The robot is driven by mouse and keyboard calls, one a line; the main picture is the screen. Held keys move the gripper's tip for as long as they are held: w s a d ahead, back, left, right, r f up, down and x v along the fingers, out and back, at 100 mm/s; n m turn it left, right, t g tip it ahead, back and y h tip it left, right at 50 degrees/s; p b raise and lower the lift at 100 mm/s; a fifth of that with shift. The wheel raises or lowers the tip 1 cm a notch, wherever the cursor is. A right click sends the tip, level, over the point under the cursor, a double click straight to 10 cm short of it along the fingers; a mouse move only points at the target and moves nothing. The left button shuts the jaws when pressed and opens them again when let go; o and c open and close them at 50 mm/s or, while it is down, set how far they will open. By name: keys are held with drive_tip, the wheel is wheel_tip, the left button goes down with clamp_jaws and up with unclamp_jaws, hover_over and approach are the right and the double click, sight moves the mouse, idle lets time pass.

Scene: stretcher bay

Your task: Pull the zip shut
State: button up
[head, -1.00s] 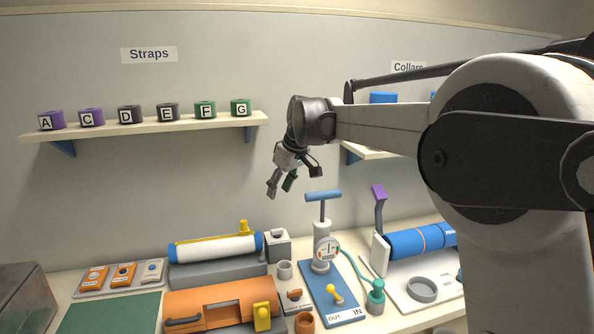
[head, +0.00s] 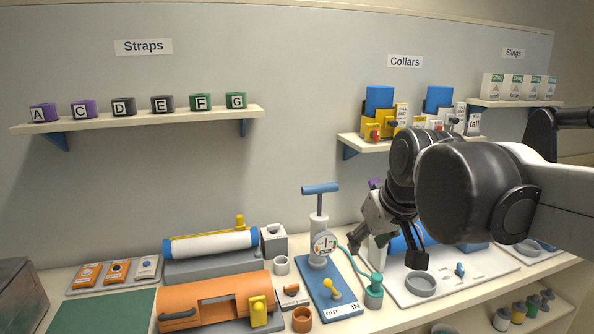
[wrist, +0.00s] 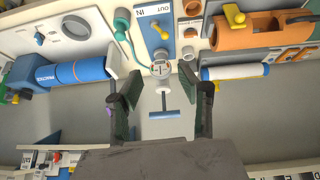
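A white roll with blue ends (head: 210,245) lies in a grey cradle on the bench. A yellow strip runs along its back edge, with an upright yellow tab (head: 240,222) near the right end; this looks like the zip and its pull, but I cannot be sure. In the wrist view the roll (wrist: 232,73) is at the upper right with its yellow tab (wrist: 265,95). My gripper (head: 387,250) is above the bench's right half, well right of the roll. In the wrist view my gripper (wrist: 162,100) has its fingers wide apart with nothing held between them.
A pump with a blue T-handle (head: 321,190) stands on a blue board (head: 325,285), between the roll and my gripper. An orange case (head: 215,300) lies in front of the roll. A blue cylinder (wrist: 78,73) is at the left in the wrist view. Shelves line the wall.

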drive_tip(key=s+d+f+m+t+h+b, duration=0.1)
drive_tip(key=s+d+f+m, duration=0.2)
drive_tip(key=s+d+f, duration=0.3)
drive_tip(key=s+f, duration=0.5)
drive_tip(key=s, duration=0.4)
drive_tip(key=shift+d+f+m, duration=0.2)
drive_tip(key=shift+f+m, duration=0.05)
drive_tip(key=shift+m, duration=0.05)
